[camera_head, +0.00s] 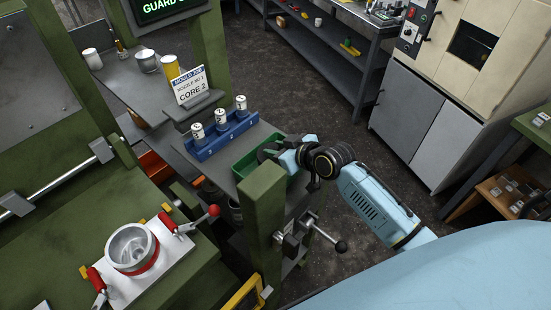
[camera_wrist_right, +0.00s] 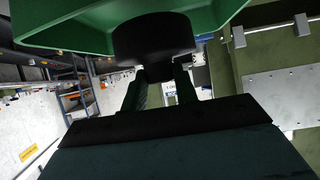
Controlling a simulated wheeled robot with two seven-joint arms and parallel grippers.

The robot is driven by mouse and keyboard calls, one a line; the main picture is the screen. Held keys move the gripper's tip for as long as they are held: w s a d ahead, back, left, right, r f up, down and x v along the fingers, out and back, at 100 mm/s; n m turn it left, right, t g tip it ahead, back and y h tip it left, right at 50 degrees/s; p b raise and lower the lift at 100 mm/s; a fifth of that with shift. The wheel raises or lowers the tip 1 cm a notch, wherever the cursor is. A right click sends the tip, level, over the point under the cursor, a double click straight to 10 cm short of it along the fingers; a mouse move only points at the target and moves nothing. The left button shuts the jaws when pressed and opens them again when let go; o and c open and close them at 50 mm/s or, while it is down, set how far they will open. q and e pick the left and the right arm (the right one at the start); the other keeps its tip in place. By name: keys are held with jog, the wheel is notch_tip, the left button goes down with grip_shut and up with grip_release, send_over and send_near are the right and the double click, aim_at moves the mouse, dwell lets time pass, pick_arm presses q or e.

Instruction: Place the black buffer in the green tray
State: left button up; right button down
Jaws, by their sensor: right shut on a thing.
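The green tray (camera_head: 245,164) stands at the right end of the work shelf in the head view, partly hidden by the machine post and my right arm. Its green wall (camera_wrist_right: 65,28) fills the top of the right wrist view. My right gripper (camera_head: 273,152) is at the tray. It is shut on the black buffer (camera_wrist_right: 153,37), a dark round piece at the fingertips that overlaps the tray wall in the right wrist view. I cannot tell whether the buffer touches the tray floor. My left gripper is in neither view.
A blue rack (camera_head: 224,138) with several white-capped cylinders stands left of the tray. A sign (camera_head: 189,86) stands behind it. A green post (camera_head: 263,217) rises close to my right gripper. A clamp fixture with a metal ring (camera_head: 131,246) is at lower left.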

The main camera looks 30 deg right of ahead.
notch_tip(320, 180, down, 4)
jog(key=shift+w, duration=0.15)
jog(key=shift+f, duration=0.1)
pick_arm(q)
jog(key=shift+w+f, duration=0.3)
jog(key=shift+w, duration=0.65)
pick_arm(e)
jog(key=c, duration=1.1)
grip_release()
jog(key=shift+f, duration=0.1)
jog(key=shift+r, duration=0.2)
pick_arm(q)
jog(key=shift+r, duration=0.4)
pick_arm(e)
jog(key=v, duration=1.2)
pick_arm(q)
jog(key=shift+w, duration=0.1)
pick_arm(e)
jog(key=shift+f, duration=0.15)
